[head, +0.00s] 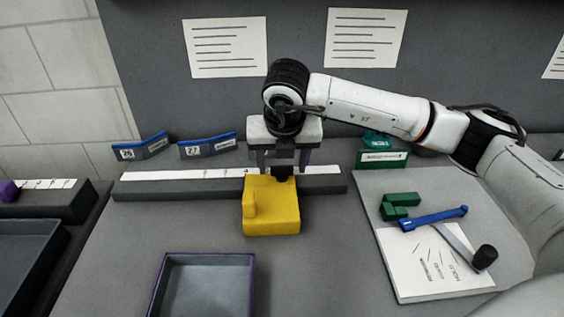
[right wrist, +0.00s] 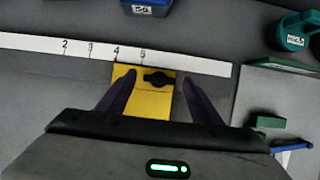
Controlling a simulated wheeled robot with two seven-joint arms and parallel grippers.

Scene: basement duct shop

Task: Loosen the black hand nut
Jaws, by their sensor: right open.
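The black hand nut (right wrist: 160,78) sits on top of the yellow block (right wrist: 152,101), close to its far edge, in the right wrist view. In the head view the yellow block (head: 272,208) stands at the front of the grey rail, and my gripper hides most of the nut. My right gripper (head: 284,166) points down over the far end of the block. Its fingers are open, one on each side of the nut in the right wrist view (right wrist: 159,86), with a gap on both sides. I cannot tell the fingertip height exactly. My left gripper is not in view.
A numbered white scale (head: 160,175) runs along the rail (head: 150,189). Blue label holders (head: 207,146) stand behind it. An empty purple-rimmed tray (head: 207,257) lies in front. At right, a board (head: 372,195) holds green blocks (head: 400,205), a blue-handled tool (head: 433,218) and a sheet.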

